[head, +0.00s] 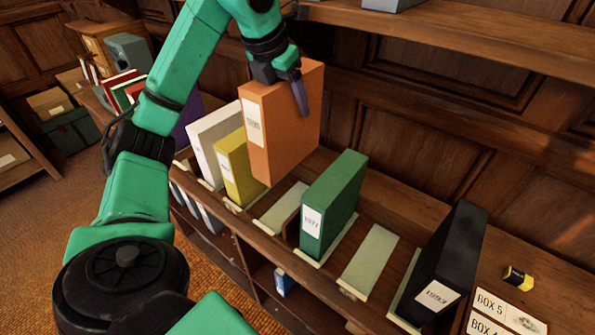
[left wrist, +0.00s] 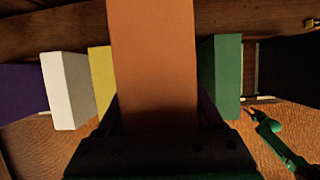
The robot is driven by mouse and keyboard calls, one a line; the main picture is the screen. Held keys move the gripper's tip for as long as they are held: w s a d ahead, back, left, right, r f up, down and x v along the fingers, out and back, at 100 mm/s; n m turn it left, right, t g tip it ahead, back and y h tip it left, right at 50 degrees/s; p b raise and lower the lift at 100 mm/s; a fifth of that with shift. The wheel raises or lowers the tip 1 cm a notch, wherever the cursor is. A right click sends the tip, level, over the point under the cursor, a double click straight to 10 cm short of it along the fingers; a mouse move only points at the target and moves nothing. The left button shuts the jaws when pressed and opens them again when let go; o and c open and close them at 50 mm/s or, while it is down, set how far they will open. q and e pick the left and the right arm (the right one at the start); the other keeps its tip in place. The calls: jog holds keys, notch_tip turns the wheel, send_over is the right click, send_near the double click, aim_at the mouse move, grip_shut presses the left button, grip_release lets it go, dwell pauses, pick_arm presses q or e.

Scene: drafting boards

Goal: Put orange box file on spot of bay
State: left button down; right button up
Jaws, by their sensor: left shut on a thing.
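The orange box file (head: 285,125) has a white spine label and is held upright by my left gripper (head: 290,90) at its upper part. It appears raised above the shelf, between the yellow box file (head: 236,167) and the green box file (head: 335,200). In the left wrist view the orange box file (left wrist: 154,65) fills the middle, and the fingers there are mostly dark. The bay is a row of pale spots on the shelf. One bare spot (head: 281,208) lies below the orange file, and another bare spot (head: 369,259) lies right of the green file.
A white box file (head: 212,140) stands left of the yellow one. A black box file (head: 444,265) stands at the right, near a small yellow-and-black item (head: 517,278) and box labels (head: 500,312). A wooden panelled wall (head: 420,125) rises behind the shelf.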

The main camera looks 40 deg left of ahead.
aim_at(291, 151)
pick_arm(q)
jog(key=f, duration=0.2)
jog(key=s+f+b, duration=0.1)
jog(key=f, duration=0.2)
jog(key=shift+f, duration=0.15)
jog(key=x, duration=0.2)
jog(key=s+b+x, duration=0.1)
jog(key=x, duration=0.1)
jog(key=shift+w+f, duration=0.15)
jog(key=shift+f, duration=0.35)
notch_tip(291, 151, down, 3)
jog(key=shift+w+r, duration=0.15)
jog(key=shift+r, duration=0.05)
jog(key=shift+f, duration=0.25)
notch_tip(291, 151, down, 4)
jog(key=shift+b, duration=0.35)
pick_arm(e)
jog(key=f, duration=0.1)
jog(key=s+f, duration=0.2)
jog(key=f, duration=0.1)
jog(key=shift+d, duration=0.2)
